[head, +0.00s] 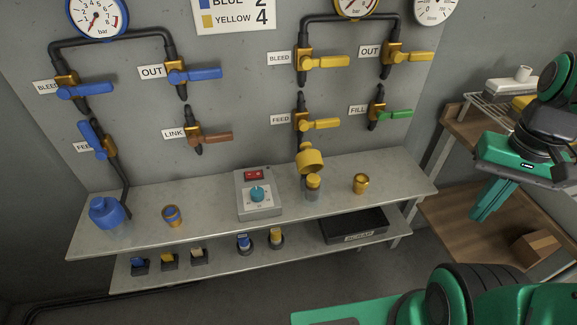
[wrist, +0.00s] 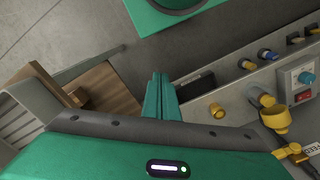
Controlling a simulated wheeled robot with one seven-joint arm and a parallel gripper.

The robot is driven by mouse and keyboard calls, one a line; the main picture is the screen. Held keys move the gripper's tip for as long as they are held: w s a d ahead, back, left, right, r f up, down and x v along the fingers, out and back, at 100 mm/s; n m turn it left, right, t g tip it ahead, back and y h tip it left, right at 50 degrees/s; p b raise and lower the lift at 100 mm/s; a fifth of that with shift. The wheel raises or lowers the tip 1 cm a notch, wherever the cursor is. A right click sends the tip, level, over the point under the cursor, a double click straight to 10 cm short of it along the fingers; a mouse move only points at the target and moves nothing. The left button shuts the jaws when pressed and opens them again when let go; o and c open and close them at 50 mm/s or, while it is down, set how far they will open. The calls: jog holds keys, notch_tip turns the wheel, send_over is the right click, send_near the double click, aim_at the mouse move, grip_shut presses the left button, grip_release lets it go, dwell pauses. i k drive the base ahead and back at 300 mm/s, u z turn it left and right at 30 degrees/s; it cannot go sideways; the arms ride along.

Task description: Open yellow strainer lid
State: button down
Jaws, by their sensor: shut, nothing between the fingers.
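The yellow strainer stands on the upper shelf below the yellow FEED valve. Its yellow lid (head: 311,161) is tilted up and apart from the clear bowl (head: 312,193), so it looks open. A yellow piece (head: 313,181) shows at the bowl's top. In the wrist view the lid (wrist: 275,118) is at the right, beside the yellow piece (wrist: 262,98). My gripper (head: 484,212) is shut and empty, well to the right of the strainer and off the shelf's end. Its fingers (wrist: 161,76) are together in the wrist view.
A yellow cup (head: 360,184) stands right of the strainer, and a grey control box (head: 258,194) stands left. A blue strainer (head: 105,212) is at the far left. A black tray (head: 354,226) lies on the lower shelf. A wooden table (head: 465,215) is at the right.

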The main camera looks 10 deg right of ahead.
aim_at(308, 160)
jog(key=u, duration=0.3)
jog(key=k, duration=0.75)
jog(key=z, duration=0.75)
jog(key=i, duration=1.5)
jog(key=u, duration=0.05)
